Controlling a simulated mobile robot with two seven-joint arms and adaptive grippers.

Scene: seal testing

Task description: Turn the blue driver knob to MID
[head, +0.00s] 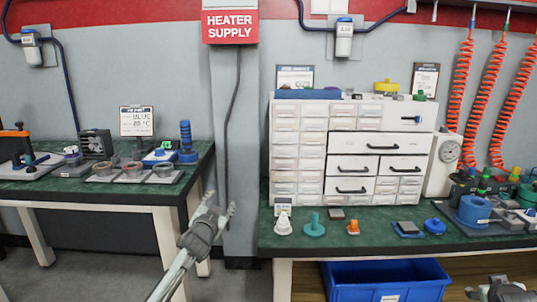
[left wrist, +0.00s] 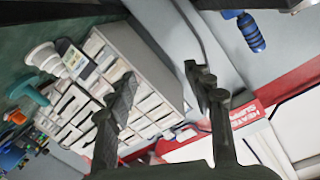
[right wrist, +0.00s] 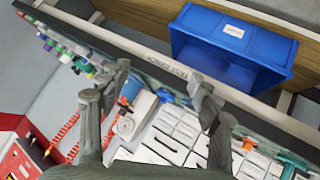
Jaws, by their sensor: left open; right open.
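I cannot tell for sure which part is the blue driver knob, and no MID mark is readable. A small round blue knob-like part (head: 434,226) lies near the right bench's front edge. A ribbed blue stack (head: 186,140) stands on the left bench; it also shows in the left wrist view (left wrist: 250,32). My left gripper (head: 221,202) is open and empty, in the gap between the benches, touching neither part. My right gripper (head: 483,288) is at the lower right, partly cut off; the right wrist view shows it open and empty (right wrist: 158,75).
The right bench (head: 380,241) holds a white drawer cabinet (head: 338,123), a teal part (head: 313,227), an orange part (head: 353,228) and a large blue cylinder (head: 474,208). A blue bin (head: 385,278) is below. The left bench (head: 95,194) holds several fixtures. The floor between is clear.

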